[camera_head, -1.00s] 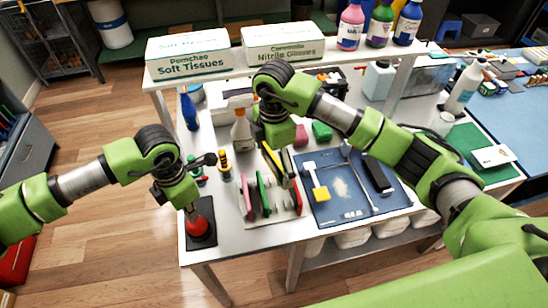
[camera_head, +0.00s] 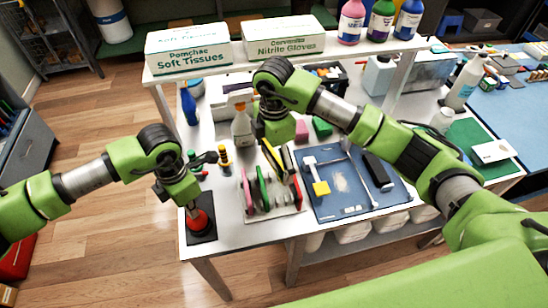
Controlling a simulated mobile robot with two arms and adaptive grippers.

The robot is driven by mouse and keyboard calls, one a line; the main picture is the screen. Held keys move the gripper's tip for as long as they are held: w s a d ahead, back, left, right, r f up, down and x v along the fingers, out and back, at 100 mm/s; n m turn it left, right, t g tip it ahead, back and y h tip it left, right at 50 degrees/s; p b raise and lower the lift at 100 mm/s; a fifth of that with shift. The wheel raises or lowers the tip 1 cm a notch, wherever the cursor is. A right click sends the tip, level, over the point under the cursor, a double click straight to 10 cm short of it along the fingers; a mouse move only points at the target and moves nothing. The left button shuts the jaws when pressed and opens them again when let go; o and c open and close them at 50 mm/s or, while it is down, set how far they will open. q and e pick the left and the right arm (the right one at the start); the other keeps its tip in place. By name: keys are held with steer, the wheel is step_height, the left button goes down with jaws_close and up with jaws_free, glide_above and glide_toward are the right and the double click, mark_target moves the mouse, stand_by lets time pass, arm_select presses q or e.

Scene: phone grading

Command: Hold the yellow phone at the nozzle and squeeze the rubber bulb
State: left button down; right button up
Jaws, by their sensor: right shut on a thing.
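My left gripper (camera_head: 192,210) points down at the red rubber bulb (camera_head: 203,221), which stands on a black base (camera_head: 201,238) at the table's front left corner. The fingers are at the bulb; whether they are spread or closed on it is unclear. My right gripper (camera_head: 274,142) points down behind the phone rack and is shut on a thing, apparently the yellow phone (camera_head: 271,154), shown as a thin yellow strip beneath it. The gripper hides most of that contact. A second yellow-edged piece (camera_head: 287,158) is just right of it. I cannot make out the nozzle.
The rack (camera_head: 274,217) holds several upright coloured phones in front of my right gripper. A spray bottle (camera_head: 241,130) stands close to its left. A blue mat (camera_head: 333,206) with a brush and a dark block lies right. A shelf with two boxes (camera_head: 189,53) spans the back.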

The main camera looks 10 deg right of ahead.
arm_select(q)
steer(key=shift+f, duration=0.95)
steer(key=shift+r, duration=1.15)
steer(key=shift+f, duration=0.15)
